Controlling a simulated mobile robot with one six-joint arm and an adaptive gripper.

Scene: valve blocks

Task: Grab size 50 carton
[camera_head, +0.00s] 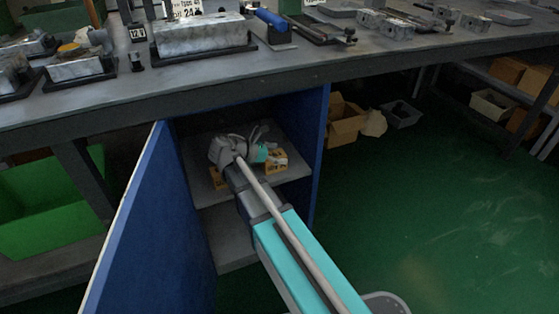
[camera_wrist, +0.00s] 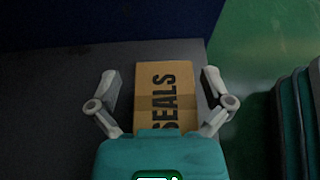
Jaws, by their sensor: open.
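A brown carton (camera_wrist: 167,92) with the black word SEALS lies between the two spread fingers of my gripper (camera_wrist: 160,76) in the wrist view. Gaps show on both sides of it, and its near end is hidden by my gripper's body. In the head view a yellow-brown carton (camera_head: 277,160) sits on the upper cabinet shelf, right beside my gripper (camera_head: 262,138). Another yellow-brown carton (camera_head: 218,178) is partly hidden to the left of my arm. I cannot read a size 50 mark on either.
The blue cabinet door (camera_head: 145,215) stands open on the left, and the blue side wall (camera_head: 316,140) is close on the right. The workbench (camera_head: 300,78) with metal blocks is above. A lower shelf (camera_head: 232,235) looks bare where visible.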

